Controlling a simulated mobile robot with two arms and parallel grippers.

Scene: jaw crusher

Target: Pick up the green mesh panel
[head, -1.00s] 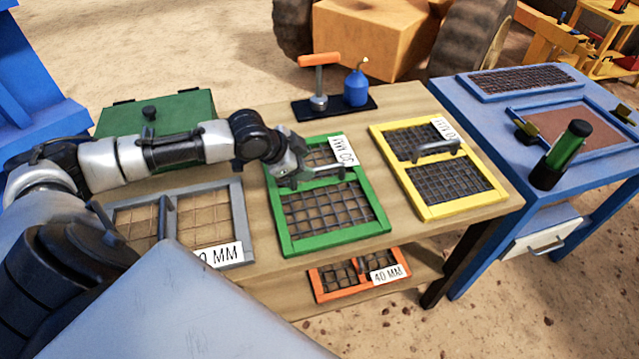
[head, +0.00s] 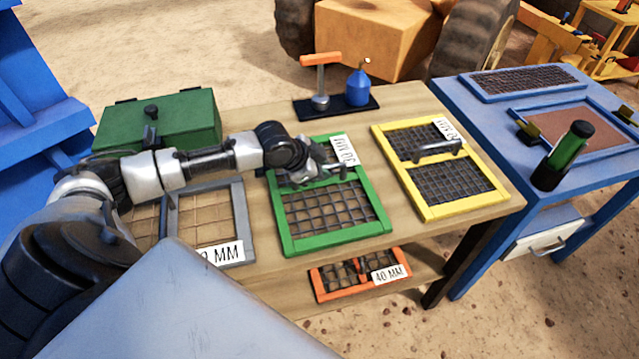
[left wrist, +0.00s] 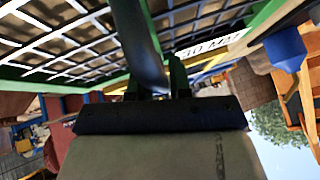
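The green mesh panel (head: 330,247) lies on the wooden table, with a grey bar handle across its middle and a partly covered white label (head: 345,150) at its far end. My left gripper (head: 303,177) is at this handle, over the left part of it. In the left wrist view, the dark handle (left wrist: 140,40) runs between the two fingertips (left wrist: 153,82), with the mesh above. I cannot tell whether the fingers press on it. The panel still appears flat on the table. My right gripper is not in view.
A yellow mesh panel (head: 452,193) lies to the right and a grey one (head: 240,222) to the left, partly under my arm. An orange panel (head: 332,291) is on the shelf below. A green box (head: 185,118) and a blue bottle (head: 358,88) stand behind.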

